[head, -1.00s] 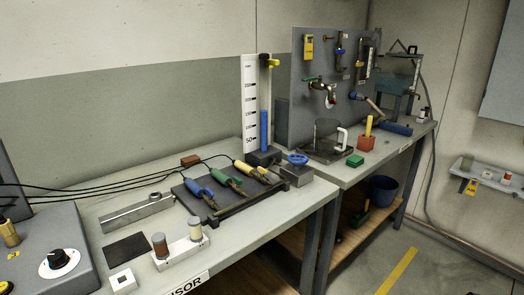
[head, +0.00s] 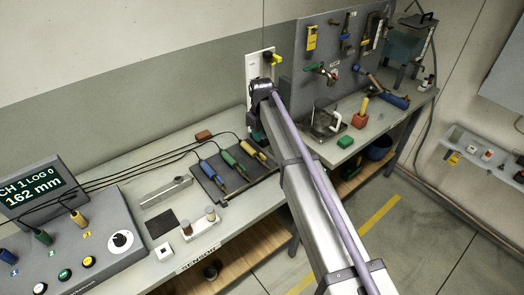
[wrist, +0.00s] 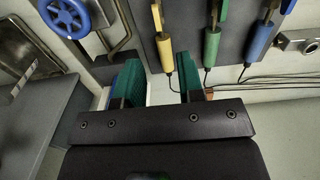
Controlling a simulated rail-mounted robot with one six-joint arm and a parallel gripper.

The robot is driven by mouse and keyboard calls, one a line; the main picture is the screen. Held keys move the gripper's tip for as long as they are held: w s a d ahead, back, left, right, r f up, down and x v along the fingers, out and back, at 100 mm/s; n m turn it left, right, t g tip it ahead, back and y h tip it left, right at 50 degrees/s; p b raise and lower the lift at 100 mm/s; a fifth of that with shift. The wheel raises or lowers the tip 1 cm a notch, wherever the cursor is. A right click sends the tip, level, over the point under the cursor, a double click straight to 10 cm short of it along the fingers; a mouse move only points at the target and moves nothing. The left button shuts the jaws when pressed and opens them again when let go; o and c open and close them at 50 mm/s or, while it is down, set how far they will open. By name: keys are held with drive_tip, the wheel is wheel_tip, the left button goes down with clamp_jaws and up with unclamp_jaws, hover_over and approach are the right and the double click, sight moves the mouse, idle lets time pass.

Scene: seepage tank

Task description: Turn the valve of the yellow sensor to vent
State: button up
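The yellow sensor (head: 254,152) lies on the dark rack (head: 206,186) at its right end, beside the green sensor (head: 232,163) and the blue sensor (head: 210,171). In the wrist view the yellow sensor (wrist: 164,50) is just beyond the fingers, with a brass-coloured fitting (wrist: 157,16) at its end. I cannot tell that valve's setting. My gripper (wrist: 157,80) has two green-padded fingers apart, with nothing seen between them. In the head view my gripper (head: 257,136) is mostly hidden by my arm, above the bench near the rack's far right end.
A blue handwheel (wrist: 68,16) is left of the fingers in the wrist view. Black cables run left from the sensors to a console with a display (head: 30,191) reading CH 1, 162 mm. A scale board (head: 260,66) stands behind my wrist.

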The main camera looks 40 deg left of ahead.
sight(263, 157)
drive_tip(key=f+b, duration=0.9)
drive_tip(key=f, duration=0.1)
drive_tip(key=shift+w+f+b, duration=0.2)
drive_tip(key=shift+f+b, duration=0.15)
drive_tip(key=shift+b, duration=0.05)
drive_tip(key=shift+r, duration=0.1)
drive_tip(key=shift+c, duration=0.3)
clamp_jaws()
